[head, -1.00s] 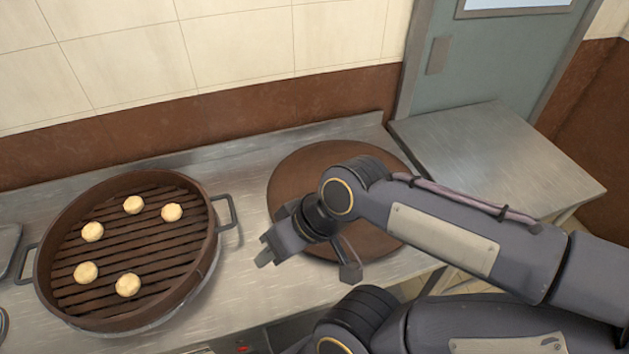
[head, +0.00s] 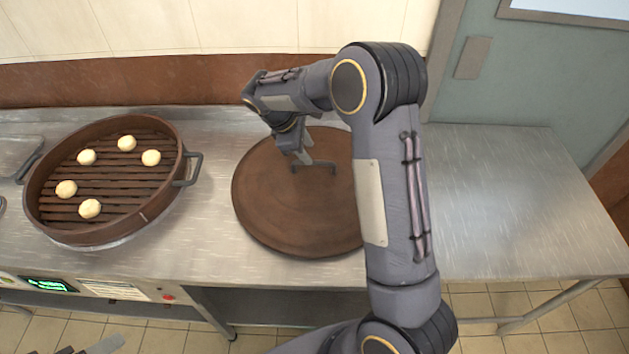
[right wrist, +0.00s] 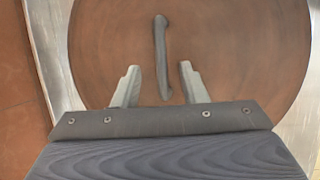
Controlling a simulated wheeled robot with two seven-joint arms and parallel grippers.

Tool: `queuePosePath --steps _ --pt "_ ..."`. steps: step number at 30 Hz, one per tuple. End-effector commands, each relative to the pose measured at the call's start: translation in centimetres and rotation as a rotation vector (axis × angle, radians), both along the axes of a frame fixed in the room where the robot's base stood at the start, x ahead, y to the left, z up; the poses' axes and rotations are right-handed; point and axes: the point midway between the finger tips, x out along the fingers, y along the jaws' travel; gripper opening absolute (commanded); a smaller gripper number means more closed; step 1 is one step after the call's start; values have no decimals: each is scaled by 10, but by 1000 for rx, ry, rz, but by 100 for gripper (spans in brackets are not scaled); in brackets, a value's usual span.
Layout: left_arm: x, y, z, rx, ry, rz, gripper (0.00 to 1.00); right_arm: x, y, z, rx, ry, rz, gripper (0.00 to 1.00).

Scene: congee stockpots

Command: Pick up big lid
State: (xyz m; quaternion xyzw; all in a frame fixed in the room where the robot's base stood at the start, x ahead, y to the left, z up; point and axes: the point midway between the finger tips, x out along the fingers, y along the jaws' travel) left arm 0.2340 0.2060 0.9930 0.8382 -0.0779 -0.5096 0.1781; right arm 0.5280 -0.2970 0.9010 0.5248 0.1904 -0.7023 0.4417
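The big lid (head: 285,215) is a round brown disc lying flat on the steel counter, right of the steamer in the head view. It also fills most of the right wrist view (right wrist: 235,60). Its dark bar handle (head: 322,168) stands at its middle. My right gripper (head: 303,162) is above the lid at the handle. In the right wrist view its two fingers (right wrist: 157,80) are apart, with the handle (right wrist: 160,45) running between them without visible contact. A grey fingertip (head: 104,346) at the bottom left edge of the head view seems to be part of my left gripper; its opening does not show.
A round brown steamer (head: 150,205) with several pale buns and side handles stands on the counter at left. The wall (head: 180,70) is close behind the lid. A bare steel table (head: 500,200) lies to the right.

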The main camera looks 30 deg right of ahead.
Motion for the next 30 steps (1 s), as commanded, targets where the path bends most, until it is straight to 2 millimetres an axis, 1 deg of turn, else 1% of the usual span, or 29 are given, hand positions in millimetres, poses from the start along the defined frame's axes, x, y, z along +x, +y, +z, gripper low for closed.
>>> queuePosePath --steps 1,8,12,15,18,24,26,30 --pt "0 0 0 0 0 0 72 -1 -3 -6 -2 4 -1 39" --pt "0 0 3 0 0 0 72 -3 -15 -29 0 5 -2 39" --pt "0 0 7 0 0 0 72 -6 -24 -49 0 4 -4 39" --pt "0 0 7 0 0 0 72 -6 -29 -60 1 3 -3 39" --pt "0 0 7 0 0 0 72 -6 -31 -65 2 2 -2 39" --pt "0 0 7 0 0 0 72 -6 -31 -66 2 0 -2 39" --pt "0 0 7 0 0 0 72 -6 -31 -66 2 0 -2 32" --pt "0 0 7 0 0 0 72 -6 -31 -66 2 0 -2 14"
